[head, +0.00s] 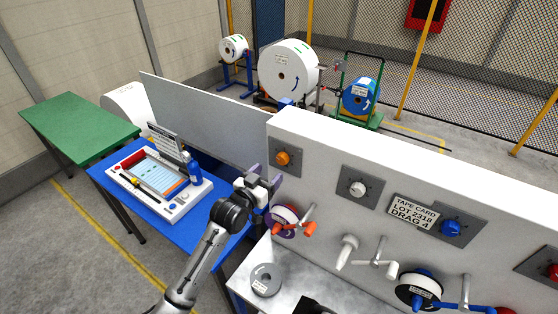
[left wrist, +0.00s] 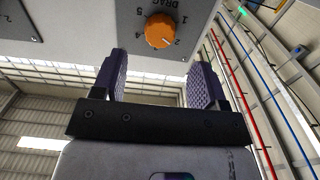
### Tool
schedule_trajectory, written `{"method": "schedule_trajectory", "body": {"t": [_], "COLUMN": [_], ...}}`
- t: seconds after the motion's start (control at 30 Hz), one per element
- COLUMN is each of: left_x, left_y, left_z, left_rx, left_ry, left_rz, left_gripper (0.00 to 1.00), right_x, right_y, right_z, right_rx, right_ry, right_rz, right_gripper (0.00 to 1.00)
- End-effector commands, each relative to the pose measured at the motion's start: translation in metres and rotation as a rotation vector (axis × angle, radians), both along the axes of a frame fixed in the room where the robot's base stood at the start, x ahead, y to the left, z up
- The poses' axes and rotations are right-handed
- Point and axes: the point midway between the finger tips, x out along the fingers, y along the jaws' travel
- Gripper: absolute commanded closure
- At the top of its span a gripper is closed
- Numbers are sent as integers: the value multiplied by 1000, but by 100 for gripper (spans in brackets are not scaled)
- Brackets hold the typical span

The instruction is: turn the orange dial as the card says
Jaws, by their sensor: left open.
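The orange dial (head: 283,158) sits on a grey plate (head: 287,170) at the left end of the white panel. In the left wrist view the orange dial (left wrist: 160,31) has numbers around it and the word DRAG; a white mark on it points to the lower right, near the 2. The tape card (head: 412,211) on the panel reads LOT 2318, DRAG 4. My left gripper (head: 265,175) is open and empty, in front of the dial and apart from it. In the left wrist view the dial shows beyond and between its fingertips (left wrist: 158,68). My right gripper is not in view.
Below the orange dial, a reel with an orange-handled crank (head: 290,225) sticks out. A blue table (head: 110,182) with a tray stands left. A grey roll (head: 266,279) lies on the shelf.

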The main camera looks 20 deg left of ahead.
Motion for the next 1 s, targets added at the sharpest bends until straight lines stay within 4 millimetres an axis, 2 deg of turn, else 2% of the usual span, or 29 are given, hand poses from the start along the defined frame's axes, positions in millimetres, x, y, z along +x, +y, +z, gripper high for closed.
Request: {"method": "schedule_trajectory", "body": {"t": [0.03,0.2,0.4,0.63,1.0], "left_x": [10,34,53,63,65], "left_y": [-3,-7,-12,-15,-15], "left_z": [3,2,1,0,0], "left_rx": [0,0,2,1,1], "left_ry": [1,0,1,1,1], "left_rz": [0,0,0,-1,0], "left_gripper": [33,33,33,33,33], "right_x": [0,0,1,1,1], "right_y": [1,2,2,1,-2], "right_z": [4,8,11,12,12], "right_rx": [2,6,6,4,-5], "right_ry": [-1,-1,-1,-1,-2], "right_rz": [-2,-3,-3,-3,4], "right_gripper": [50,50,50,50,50]}}
